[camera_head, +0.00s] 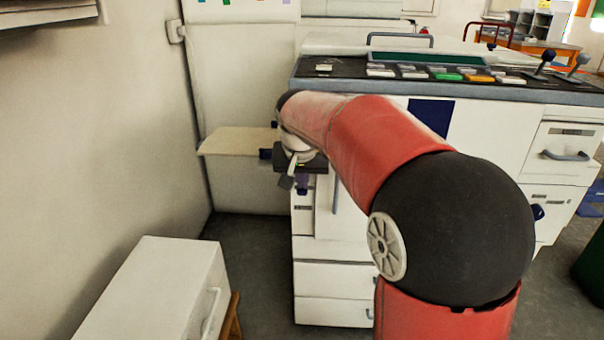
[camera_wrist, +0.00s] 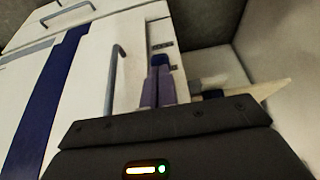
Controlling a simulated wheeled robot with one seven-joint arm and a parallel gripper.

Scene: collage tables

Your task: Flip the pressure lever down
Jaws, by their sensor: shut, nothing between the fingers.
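My gripper (camera_head: 295,184) is at the left side of the white printing machine (camera_head: 335,275), just in front of the pale feed table. In the wrist view my gripper (camera_wrist: 158,88) is shut and empty, its fingers together before the machine's narrow side panel. A small dark blue part (camera_head: 265,154) shows at the feed table's right end, close left of my gripper; a dark part (camera_wrist: 213,93) also shows there in the wrist view. Another dark blue bit (camera_wrist: 159,60) shows at my fingertips. I cannot tell which is the pressure lever, or whether I touch it.
The pale feed table (camera_head: 236,141) juts left from the machine toward the wall. A control panel (camera_head: 440,73) with coloured buttons is on top. A grey door handle (camera_wrist: 115,75) stands out beside my fingers. A white cabinet (camera_head: 150,290) stands at front left; floor shows between.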

